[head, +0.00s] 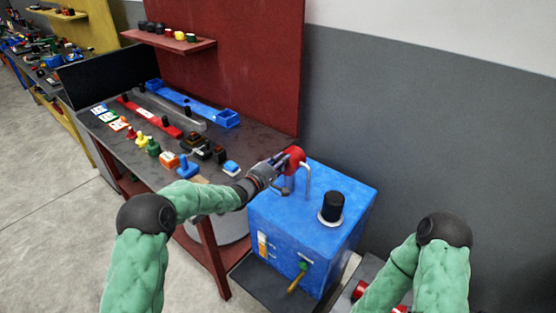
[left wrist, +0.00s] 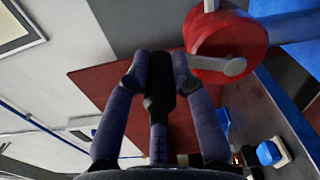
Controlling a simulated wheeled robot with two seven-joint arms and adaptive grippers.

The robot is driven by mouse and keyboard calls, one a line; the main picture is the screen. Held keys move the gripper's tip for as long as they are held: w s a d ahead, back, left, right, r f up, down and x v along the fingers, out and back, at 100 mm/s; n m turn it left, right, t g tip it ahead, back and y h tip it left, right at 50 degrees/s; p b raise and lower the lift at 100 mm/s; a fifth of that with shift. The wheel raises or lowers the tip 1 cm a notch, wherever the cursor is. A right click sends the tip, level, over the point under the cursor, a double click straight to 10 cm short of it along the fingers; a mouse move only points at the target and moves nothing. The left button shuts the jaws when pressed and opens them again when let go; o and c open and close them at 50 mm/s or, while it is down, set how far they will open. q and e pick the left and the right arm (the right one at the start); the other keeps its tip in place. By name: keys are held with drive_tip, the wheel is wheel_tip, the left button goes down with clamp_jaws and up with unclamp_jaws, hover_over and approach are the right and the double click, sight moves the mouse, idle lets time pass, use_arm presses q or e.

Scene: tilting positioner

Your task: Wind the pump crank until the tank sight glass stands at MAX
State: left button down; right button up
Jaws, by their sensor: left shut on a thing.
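The blue tank (head: 275,215) stands at the right end of the bench. On its top, the red pump (head: 293,157) sits by a bent grey pipe. The sight glass (head: 262,244) is a small upright strip with white and orange on the tank's front; its level and marks are too small to read. My left gripper (head: 270,170) is at the pump's left side. In the left wrist view, my left gripper (left wrist: 160,75) is shut around the black crank handle (left wrist: 159,100), beside the red pump body (left wrist: 225,35) and its grey crank arm (left wrist: 222,66). My right gripper is out of view.
A black cap (head: 332,206) stands on the tank top. A green valve with a yellow lever (head: 297,281) is on its front. The dark bench (head: 130,150) to the left carries several coloured parts. A red panel (head: 250,60) and grey wall are behind.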

use_arm(q)
drive_tip(key=shift+s+d+f+m+b, duration=0.3)
drive_tip(key=shift+d+m+b, duration=0.15)
drive_tip(key=shift+m, duration=0.3)
drive_tip(key=shift+s+d+f+m+b, duration=0.3)
drive_tip(key=shift+d+m+b, duration=0.1)
drive_tip(key=shift+m, duration=0.35)
drive_tip(key=c, duration=1)
unclamp_jaws()
drive_tip(key=shift+c, duration=0.2)
drive_tip(key=v, duration=1.2)
